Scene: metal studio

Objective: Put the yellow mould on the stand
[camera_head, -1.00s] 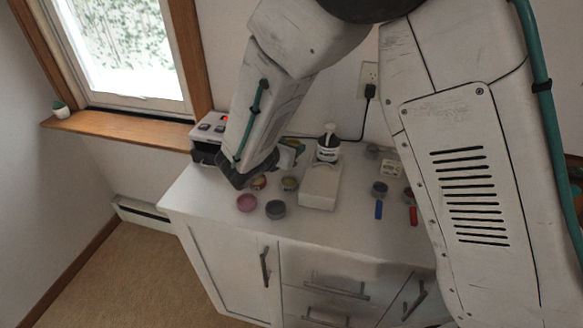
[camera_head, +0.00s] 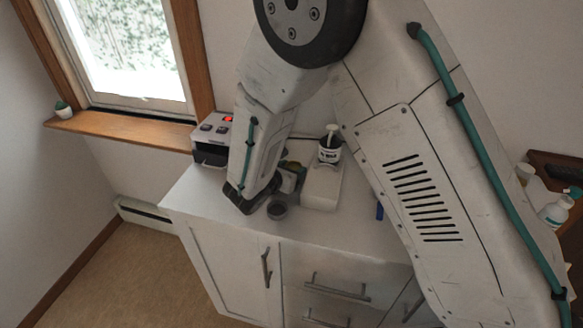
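I cannot make out the yellow mould; my forearm covers the part of the white counter where several small round pots stood. One dark grey round pot (camera_head: 277,210) shows just right of my wrist. My gripper (camera_head: 290,182) is low over the counter, mostly hidden behind my wrist, and its fingertips cannot be told apart. Whether it holds anything is hidden. A white block (camera_head: 321,190) lies right of my gripper; I cannot tell whether it is the stand.
A dark bottle with a white label (camera_head: 330,150) stands at the block's back end. A grey device with a red light (camera_head: 212,138) stands at the counter's back left. The counter's front left (camera_head: 200,200) is clear. White bottles (camera_head: 555,210) stand at far right.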

